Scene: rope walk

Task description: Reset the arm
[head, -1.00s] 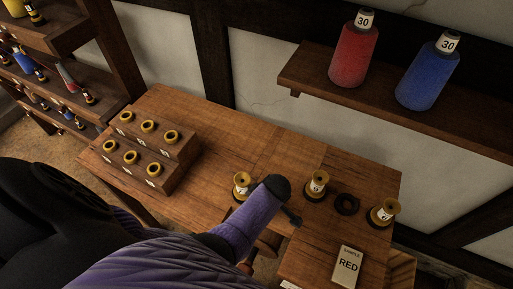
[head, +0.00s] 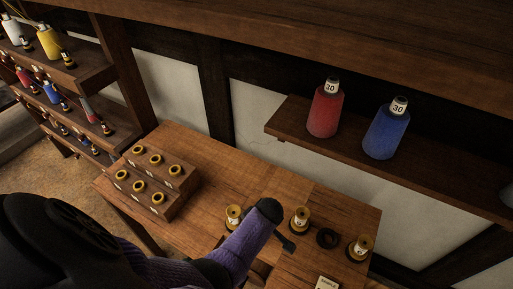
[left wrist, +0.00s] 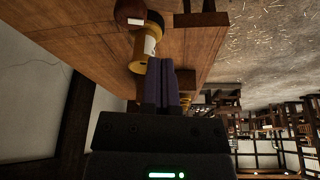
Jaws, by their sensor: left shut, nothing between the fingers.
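My left arm comes in from the left in the head view, and my left gripper (head: 286,243) is over the wooden table (head: 215,195). In the left wrist view the two fingers of my left gripper (left wrist: 165,75) are together with nothing between them. A yellow-ended spool (left wrist: 146,42) shows just beyond the fingertips there; I cannot tell whether they touch it. In the head view one spool (head: 233,217) stands left of my gripper and another spool (head: 299,219) right of it. My right gripper is not in view.
A stepped wooden rack (head: 155,178) with several yellow-rimmed holders stands at the table's left. A dark ring (head: 327,238), a third spool (head: 359,248) and a white card (head: 327,283) are on the right. A wall shelf (head: 287,119) holds a red cone (head: 325,112) and blue cone (head: 385,134).

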